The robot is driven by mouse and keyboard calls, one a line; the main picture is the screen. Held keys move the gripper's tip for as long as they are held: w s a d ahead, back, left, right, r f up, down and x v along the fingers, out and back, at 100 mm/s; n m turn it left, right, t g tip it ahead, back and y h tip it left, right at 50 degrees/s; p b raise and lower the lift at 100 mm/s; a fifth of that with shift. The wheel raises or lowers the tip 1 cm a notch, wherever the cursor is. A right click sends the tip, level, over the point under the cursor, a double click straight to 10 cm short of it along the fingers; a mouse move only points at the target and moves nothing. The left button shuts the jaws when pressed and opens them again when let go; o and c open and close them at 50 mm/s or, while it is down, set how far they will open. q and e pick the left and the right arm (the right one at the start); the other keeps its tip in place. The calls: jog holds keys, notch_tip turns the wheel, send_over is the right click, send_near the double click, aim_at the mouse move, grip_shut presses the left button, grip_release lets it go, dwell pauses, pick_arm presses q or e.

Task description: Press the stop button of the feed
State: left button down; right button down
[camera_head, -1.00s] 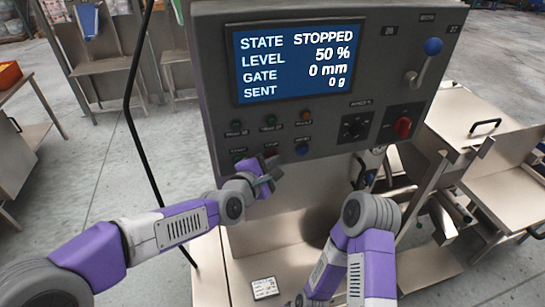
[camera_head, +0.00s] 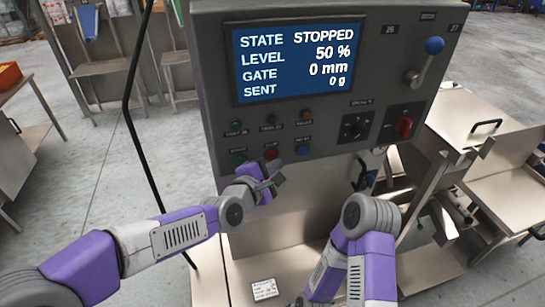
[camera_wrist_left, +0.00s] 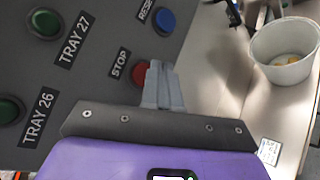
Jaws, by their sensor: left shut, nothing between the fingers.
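The feed's grey control panel (camera_head: 375,60) has a screen (camera_head: 298,62) reading STATE STOPPED, LEVEL 50 %, GATE 0 mm, SENT 0 g. The red stop button (camera_head: 271,153) sits in the lower button row between a green and a blue button. In the left wrist view the stop button (camera_wrist_left: 140,73) is beside its STOP label, partly hidden by my fingers. My left gripper (camera_head: 274,178) is shut and empty, just below the stop button in the head view; I cannot tell whether it touches.
The blue reset button (camera_head: 303,150) is close to the right of stop. A dial (camera_head: 355,127), a red rotary switch (camera_head: 404,126) and a blue-knobbed lever (camera_head: 433,47) are further right. A white bucket (camera_wrist_left: 284,48) stands below the panel. A black cable hangs at left.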

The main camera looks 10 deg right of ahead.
pick_arm(q)
jog(key=s, duration=0.5)
jog(key=shift+d+b, duration=0.1)
jog(key=shift+b, duration=0.3)
dwell(0.5)
jog(key=a+f+m+g+y, duration=0.2)
jog(key=a+f, duration=0.2)
jog(key=f, duration=0.6)
jog(key=a+f+m+g+y, duration=0.15)
jog(key=a+f, duration=0.35)
jog(key=f, duration=0.5)
jog(key=a+f+m+g+y, duration=0.2)
jog(key=a+f+m, duration=0.15)
jog(key=f, duration=0.65)
jog(key=s+a+f+m+g, duration=0.2)
jog(key=s+a+f, duration=0.3)
jog(key=s+f, duration=0.3)
jog(key=s+a+f+m+g, duration=0.3)
jog(key=s+a+f+m, duration=0.1)
jog(key=s+f, duration=0.5)
jog(key=shift+s+a+f+y, duration=0.2)
jog(key=shift+s+a+y, duration=0.2)
jog(key=shift+s, duration=0.65)
